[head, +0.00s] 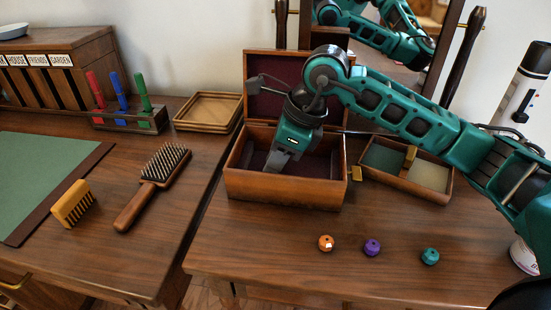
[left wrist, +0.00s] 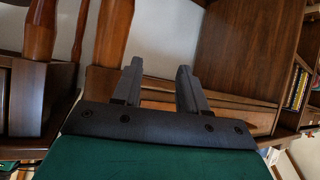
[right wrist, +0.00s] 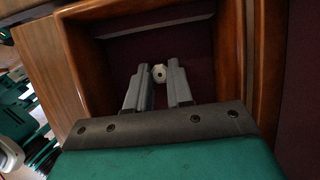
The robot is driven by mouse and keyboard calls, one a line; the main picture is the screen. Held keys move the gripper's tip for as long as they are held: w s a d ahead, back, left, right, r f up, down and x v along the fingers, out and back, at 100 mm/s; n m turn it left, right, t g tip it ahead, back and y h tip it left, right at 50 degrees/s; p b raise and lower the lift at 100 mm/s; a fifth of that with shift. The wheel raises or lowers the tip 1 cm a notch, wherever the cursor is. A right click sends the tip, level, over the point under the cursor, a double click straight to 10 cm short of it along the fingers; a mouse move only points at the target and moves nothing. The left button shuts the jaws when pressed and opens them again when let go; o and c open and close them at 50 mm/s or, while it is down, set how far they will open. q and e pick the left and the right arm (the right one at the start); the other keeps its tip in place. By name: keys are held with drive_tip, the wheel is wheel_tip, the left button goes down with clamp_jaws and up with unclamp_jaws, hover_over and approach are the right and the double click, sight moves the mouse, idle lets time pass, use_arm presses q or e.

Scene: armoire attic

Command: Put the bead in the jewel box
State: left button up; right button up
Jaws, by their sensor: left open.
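The jewel box (head: 284,188) is an open wooden box with a dark red lining; its lid (head: 270,75) stands up at the back. My right gripper (head: 274,166) reaches down into it from above. In the right wrist view my right gripper (right wrist: 158,84) has a pale bead (right wrist: 159,72) with a dark hole between its fingertips, above the dark lining. The head view hides this bead. An orange bead (head: 326,243), a purple bead (head: 372,247) and a teal bead (head: 430,256) lie in front of the box. My left gripper (left wrist: 158,85) is open and empty, outside the head view.
A divided tray (head: 400,192) stands right of the box, and stacked wooden trays (head: 207,112) stand behind left. A mirror rises behind. A white spray can is at right.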

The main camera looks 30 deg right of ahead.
use_arm(q)
drive_tip(key=shift+f, duration=0.1)
use_arm(e)
drive_tip(key=o, duration=0.4)
use_arm(q)
drive_tip(key=shift+a, duration=0.1)
use_arm(e)
drive_tip(key=shift+r, duration=0.1)
drive_tip(key=shift+r+p, duration=0.2)
drive_tip(key=shift+p, duration=0.1)
use_arm(q)
drive_tip(key=shift+s+a+r+y+p, duration=0.25)
drive_tip(key=shift+a+r+p, duration=0.3)
drive_tip(key=shift+p, duration=0.7)
use_arm(e)
drive_tip(key=shift+v, duration=5.9)
use_arm(q)
drive_tip(key=shift+d+r, duration=0.1)
drive_tip(key=shift+r, duration=0.05)
